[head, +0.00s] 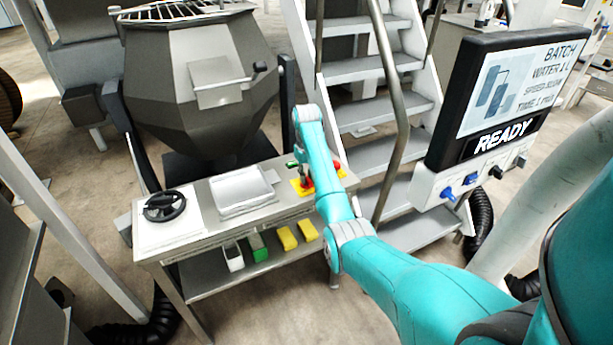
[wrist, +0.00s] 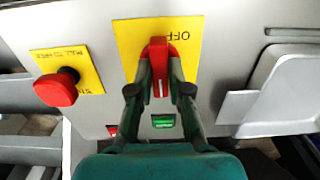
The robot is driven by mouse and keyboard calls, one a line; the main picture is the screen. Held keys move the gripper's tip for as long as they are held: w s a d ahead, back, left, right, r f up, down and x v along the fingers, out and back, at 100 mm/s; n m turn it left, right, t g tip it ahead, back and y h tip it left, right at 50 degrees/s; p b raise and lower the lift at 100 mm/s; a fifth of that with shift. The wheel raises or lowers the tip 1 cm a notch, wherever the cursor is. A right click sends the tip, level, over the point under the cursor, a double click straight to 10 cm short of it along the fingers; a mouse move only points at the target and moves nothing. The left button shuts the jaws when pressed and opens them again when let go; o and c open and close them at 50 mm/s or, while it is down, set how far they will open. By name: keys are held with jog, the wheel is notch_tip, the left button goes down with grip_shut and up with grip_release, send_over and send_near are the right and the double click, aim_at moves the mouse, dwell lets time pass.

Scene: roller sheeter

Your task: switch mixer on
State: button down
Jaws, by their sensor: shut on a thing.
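The mixer (head: 195,85) is a large grey faceted vessel with a grating on top, behind a grey bench. On the bench is a red rotary switch handle (wrist: 158,50) on a yellow plate (wrist: 190,32) marked OFF, which reads upside down in the wrist view. My gripper (wrist: 160,72) is shut on the red handle, one finger on each side. A white line on the handle runs up and down in the picture. In the head view my gripper (head: 303,178) is over the yellow plate and mostly hides the switch. A green lamp or button (wrist: 163,121) shows below the handle.
A red mushroom button (wrist: 56,88) on its own yellow plate is close beside the switch. The bench (head: 225,232) also carries a black handwheel (head: 164,206) and a pale tray (head: 241,190). Steps (head: 375,68) stand behind. A screen (head: 510,95) at right reads READY.

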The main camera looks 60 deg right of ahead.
dwell(0.3)
jog(key=c, duration=1.1)
grip_release()
